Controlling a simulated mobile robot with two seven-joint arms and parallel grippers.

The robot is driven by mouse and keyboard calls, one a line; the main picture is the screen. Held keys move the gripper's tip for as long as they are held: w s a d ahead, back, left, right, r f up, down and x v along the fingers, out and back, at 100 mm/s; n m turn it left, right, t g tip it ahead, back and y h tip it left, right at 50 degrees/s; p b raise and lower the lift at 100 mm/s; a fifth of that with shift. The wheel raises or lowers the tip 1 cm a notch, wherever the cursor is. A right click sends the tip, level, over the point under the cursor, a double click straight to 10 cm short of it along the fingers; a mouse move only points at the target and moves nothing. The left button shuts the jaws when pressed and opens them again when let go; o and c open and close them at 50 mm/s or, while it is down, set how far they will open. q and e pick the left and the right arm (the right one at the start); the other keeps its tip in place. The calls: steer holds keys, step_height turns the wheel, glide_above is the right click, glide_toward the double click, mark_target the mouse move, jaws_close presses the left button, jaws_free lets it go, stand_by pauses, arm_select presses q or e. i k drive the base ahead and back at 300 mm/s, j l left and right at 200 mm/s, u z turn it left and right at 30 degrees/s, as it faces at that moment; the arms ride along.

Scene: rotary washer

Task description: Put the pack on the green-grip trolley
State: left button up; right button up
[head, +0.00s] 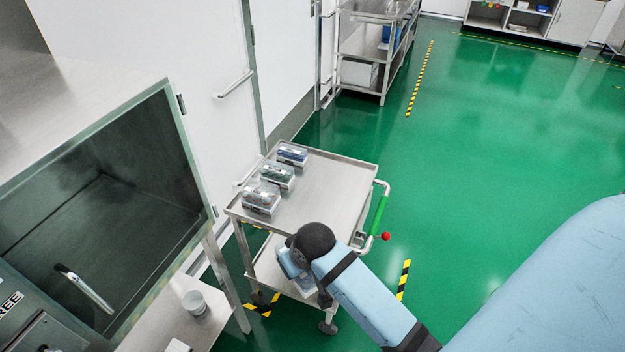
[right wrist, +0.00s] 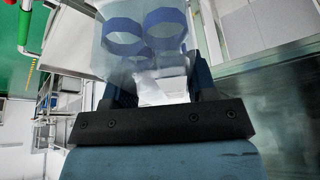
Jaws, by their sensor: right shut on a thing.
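The green-grip trolley (head: 335,185) is a steel cart with two shelves and a green handle sleeve (head: 376,214) at its right end. Three clear packs (head: 276,177) stand in a row along the left side of its top shelf. My right gripper is shut on a clear pack (right wrist: 145,35) with blue rings inside, between its two fingers (right wrist: 165,85). In the head view my right wrist hides most of the gripper, and a bit of the held pack (head: 290,268) shows at the trolley's near side. Whether the pack touches the trolley cannot be told. My left gripper is not in view.
A steel cabinet with an open chamber (head: 105,220) stands at the left. A small cup (head: 194,303) is on the steel bench beside it. A red knob (head: 385,236) sits by the trolley handle. A shelf rack (head: 375,50) stands behind.

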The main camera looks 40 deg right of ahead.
mark_target(330, 197)
steer(key=i+l, duration=0.15)
steer(key=l, duration=0.25)
steer(key=i+l, duration=0.15)
steer(key=l, duration=0.2)
steer(key=i+l, duration=0.15)
steer(key=l, duration=0.25)
steer(key=i+l, duration=0.1)
steer(key=l, duration=0.25)
